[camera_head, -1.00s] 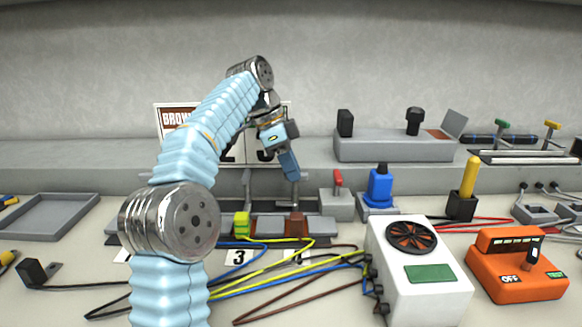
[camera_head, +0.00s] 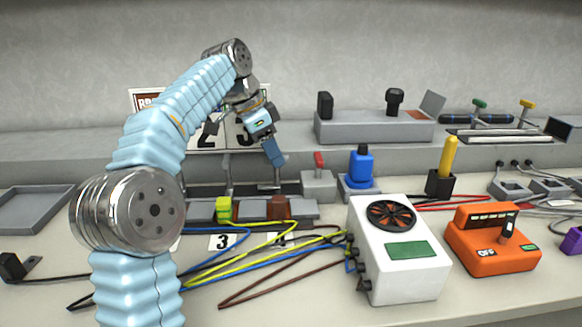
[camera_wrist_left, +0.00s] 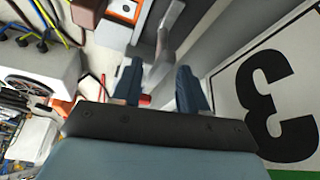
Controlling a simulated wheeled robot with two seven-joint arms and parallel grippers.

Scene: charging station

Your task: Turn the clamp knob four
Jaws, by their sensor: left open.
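A terminal strip (camera_head: 310,210) lies on the bench with a yellow-green block (camera_head: 224,209) and a brown block (camera_head: 279,207). Tag 3 (camera_head: 222,242) lies in front of it; a tag to its right is mostly covered by wires. A grey clamp post with a crossbar (camera_head: 268,187) stands behind the brown block. My left gripper (camera_head: 276,158) hangs just above it, fingers pointing down. In the left wrist view my left gripper (camera_wrist_left: 160,84) is open, with a grey metal piece (camera_wrist_left: 167,40) ahead between its fingers. Contact cannot be told. My right gripper is out of view.
A red-lever switch (camera_head: 319,163) and a blue plug (camera_head: 361,166) stand right of the clamp. A white fan box (camera_head: 400,265) and an orange OFF unit (camera_head: 492,240) are further right. Loose wires cross the front. A number board (camera_head: 208,138) stands behind my arm.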

